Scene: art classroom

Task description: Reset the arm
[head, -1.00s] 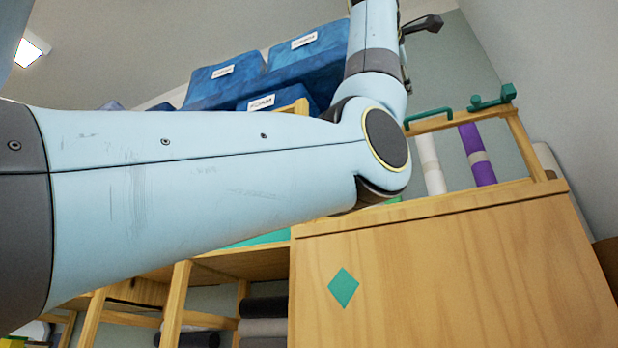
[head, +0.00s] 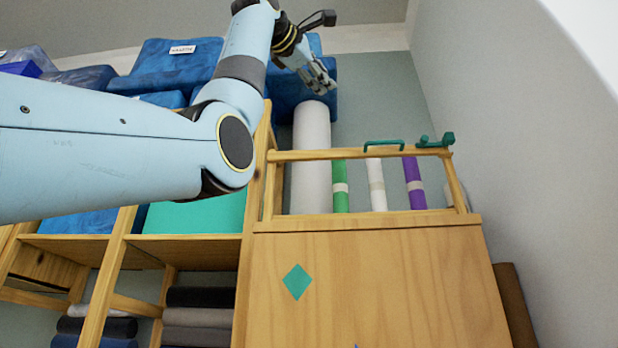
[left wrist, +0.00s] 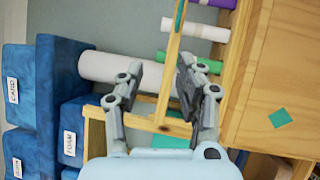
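My left arm comes in from the left in the head view and bends upward at its elbow. My left gripper (head: 321,82) is high up, in front of the blue bins and above the large white roll. In the left wrist view the left gripper (left wrist: 158,88) has its two fingers spread apart, with nothing between them but the background shelf. My right gripper is in neither view.
A wooden cabinet (head: 390,280) with a green diamond stands ahead. Behind its rail are a white roll (head: 311,150), a green roll (head: 340,185) and a purple roll (head: 413,182). Blue bins (head: 165,57) top the shelves. A grey wall is at right.

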